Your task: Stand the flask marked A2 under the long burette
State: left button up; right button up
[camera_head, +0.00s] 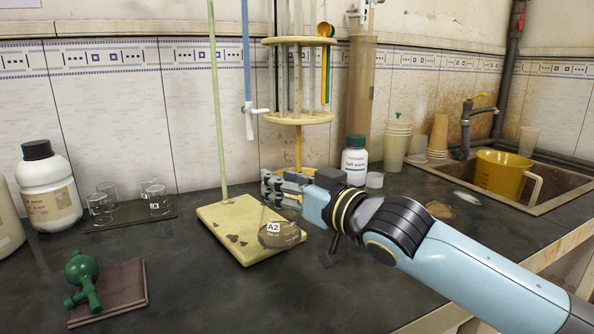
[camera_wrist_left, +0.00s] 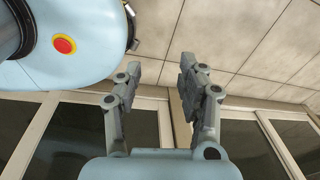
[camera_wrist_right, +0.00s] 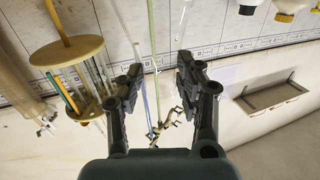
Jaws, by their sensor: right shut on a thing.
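The flask marked A2 (camera_head: 289,240), a clear rounded body with a white label, appears over the right part of the yellow stand base (camera_head: 222,222). I cannot tell whether it touches the base. My right gripper (camera_head: 278,186) is shut on it from the right, above the body; the fingers hide its neck. A blue burette (camera_head: 246,50) with a white stopcock hangs beside the green stand rod (camera_head: 216,100). Its tip is above and left of the flask in the picture. My left gripper (camera_wrist_left: 160,90) is open and empty, seen only in the left wrist view.
A round wooden rack (camera_head: 298,118) stands behind my right gripper. A white bottle (camera_head: 354,162) and stacked cups (camera_head: 397,143) are at the back right, near a sink with a yellow jug (camera_head: 500,174). A green pipette bulb (camera_head: 83,280) lies front left. The front middle is clear.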

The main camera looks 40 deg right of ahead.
pick_arm(q)
jog(key=shift+s+d+f+b, duration=0.15)
jog(key=shift+s+f+b, duration=0.35)
jog(key=shift+s+f, duration=0.15)
pick_arm(e)
jog(key=w+d+m+h, duration=0.1)
jog(key=w+d, duration=0.1)
jog(key=w, duration=0.6)
jog(key=w+d+f+m+h, duration=0.1)
jog(key=w+d+h, duration=0.1)
jog(key=w, duration=0.7)
jog(key=shift+f, duration=0.25)
pick_arm(q)
jog(key=shift+r, duration=0.15)
jog(key=shift+s+f+b, duration=0.15)
jog(key=shift+f+b, duration=0.25)
jog(key=shift+f, duration=0.05)
pick_arm(e)
jog(key=shift+f, duration=0.55)
